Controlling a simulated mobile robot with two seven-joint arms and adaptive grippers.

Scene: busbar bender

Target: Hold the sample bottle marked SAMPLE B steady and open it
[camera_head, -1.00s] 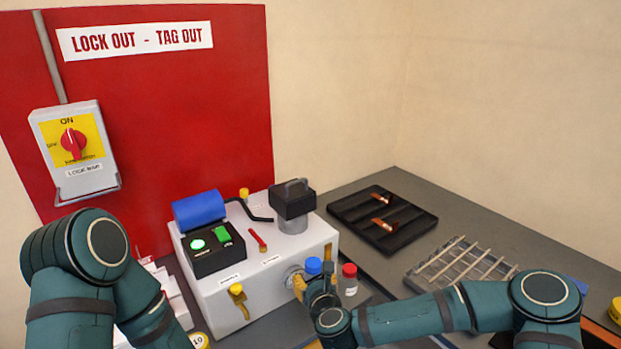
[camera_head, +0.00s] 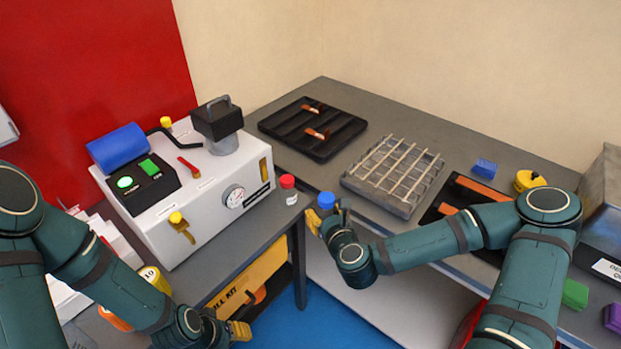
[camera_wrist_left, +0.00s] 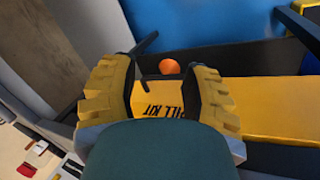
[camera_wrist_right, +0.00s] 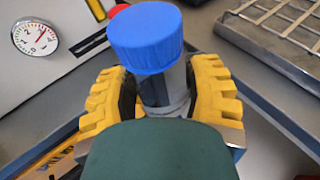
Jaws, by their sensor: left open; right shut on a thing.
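A sample bottle with a blue cap (camera_head: 326,200) is in my right gripper (camera_head: 326,222). The right wrist view shows the blue cap (camera_wrist_right: 145,37) on top and both yellow fingers shut on the grey body (camera_wrist_right: 165,92). The bottle stands roughly upright in front of the benches, and its label cannot be read. A second bottle, white with a red cap (camera_head: 288,187), stands on the near bench corner. My left gripper (camera_head: 240,331) is low at the bottom, open and empty; the left wrist view shows a gap between its fingers (camera_wrist_left: 163,95).
The white bending machine (camera_head: 215,195) with its gauge fills the left bench. A yellow spill kit (camera_head: 250,278) sits on the shelf below, near my left gripper. A wire rack (camera_head: 395,172) and black tray (camera_head: 312,130) lie on the back bench. Blue floor (camera_head: 325,315) is open between the arms.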

